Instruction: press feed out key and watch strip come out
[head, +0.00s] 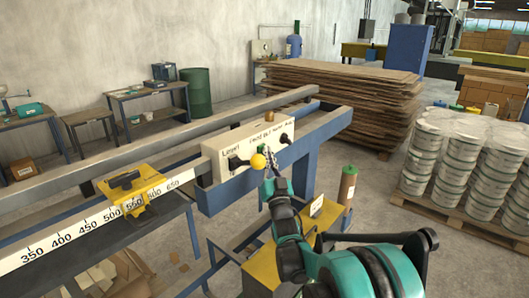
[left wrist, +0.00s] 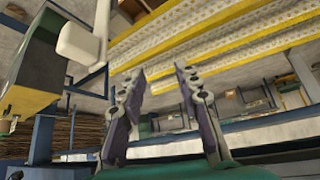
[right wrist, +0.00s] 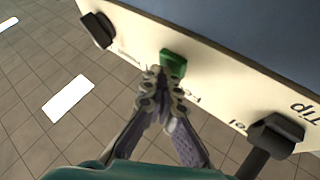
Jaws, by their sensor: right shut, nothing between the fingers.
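The cream control box (head: 222,163) is fixed on the blue beam and carries dark knobs and printed labels. In the right wrist view its green key (right wrist: 172,64) sits between two black knobs. My right gripper (head: 270,162) is shut and empty in front of the box. In the right wrist view its closed tips (right wrist: 163,76) are at the green key's lower edge; I cannot tell whether they press it. My left gripper (left wrist: 157,72) is open and empty, away from the box. I make out no strip coming out.
A yellow ball knob (head: 258,161) is close beside my right gripper. A ruler rail (head: 75,222) with a yellow slider (head: 136,187) runs to the left. A brown roll (head: 347,186) stands below right. Stacked boards (head: 345,95) and pails (head: 465,160) are further back.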

